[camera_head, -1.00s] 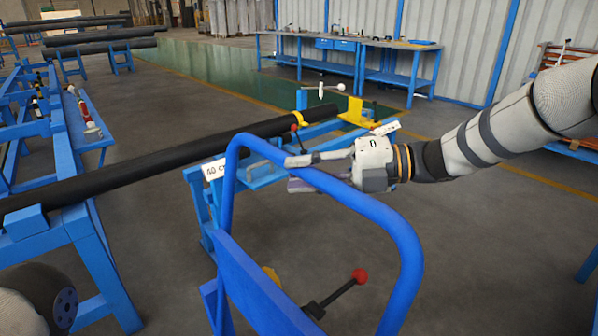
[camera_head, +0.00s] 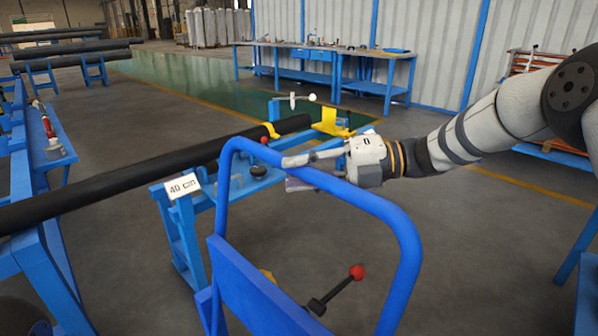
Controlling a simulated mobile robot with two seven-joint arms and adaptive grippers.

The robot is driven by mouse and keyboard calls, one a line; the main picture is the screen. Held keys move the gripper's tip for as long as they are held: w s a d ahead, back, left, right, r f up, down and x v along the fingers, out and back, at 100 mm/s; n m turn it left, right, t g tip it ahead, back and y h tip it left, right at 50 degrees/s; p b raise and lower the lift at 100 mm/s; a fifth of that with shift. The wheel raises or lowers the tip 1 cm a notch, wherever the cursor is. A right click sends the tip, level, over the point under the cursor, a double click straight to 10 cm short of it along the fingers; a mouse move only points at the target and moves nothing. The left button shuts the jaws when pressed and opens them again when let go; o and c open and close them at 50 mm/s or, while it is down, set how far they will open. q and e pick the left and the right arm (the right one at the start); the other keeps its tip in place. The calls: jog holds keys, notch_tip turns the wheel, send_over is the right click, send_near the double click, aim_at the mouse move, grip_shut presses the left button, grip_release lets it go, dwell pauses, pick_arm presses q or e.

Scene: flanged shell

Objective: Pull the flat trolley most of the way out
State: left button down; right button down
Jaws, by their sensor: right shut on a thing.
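The trolley's blue tubular push handle (camera_head: 405,235) rises in the lower middle of the head view, with a blue panel (camera_head: 262,292) below it. The trolley's flat deck is not visible. My right gripper (camera_head: 285,174) reaches in from the right and is shut on the top bar of the handle, one finger on each side. My left gripper is not in view.
A long black pipe (camera_head: 110,180) lies on blue stands left of and behind the handle. A blue stand carries a "40 cm" sign (camera_head: 182,186). A red-knobbed lever (camera_head: 356,272) is low behind the handle. Open floor (camera_head: 480,230) lies right. A workbench (camera_head: 330,62) stands far back.

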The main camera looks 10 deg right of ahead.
jog(key=shift+r, duration=0.1)
jog(key=c, duration=1.4)
grip_release()
jog(key=shift+o, duration=0.2)
jog(key=v, duration=1.2)
